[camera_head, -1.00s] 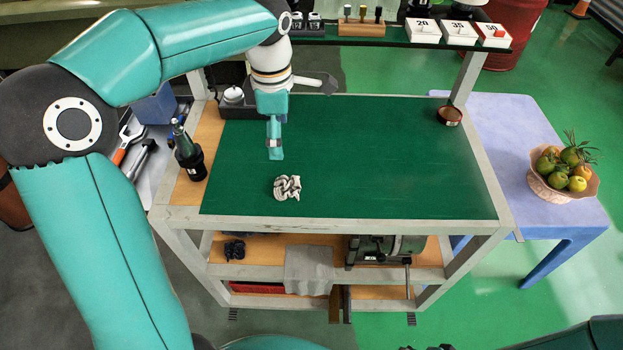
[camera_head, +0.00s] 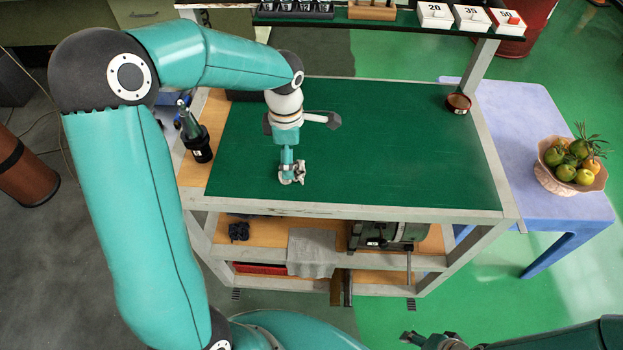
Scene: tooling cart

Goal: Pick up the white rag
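The white rag (camera_head: 298,174) is a small crumpled, pale bundle on the cart's green top (camera_head: 400,150), left of the middle and close to the front edge. My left gripper (camera_head: 288,172) points down right at the rag, its fingertips overlapping the rag's left side. The fingers hide part of the rag, and I cannot tell whether they are closed on it. The rag appears to rest on the green top. My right gripper (camera_head: 428,340) shows only partly at the bottom edge, well away from the cart top; its opening is too small to read.
A green bottle in a black holder (camera_head: 196,142) stands on the wooden strip at left. A small reddish bowl (camera_head: 458,103) sits at the far right corner. A grey cloth (camera_head: 312,252) hangs from the lower shelf. The top right of the rag is clear.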

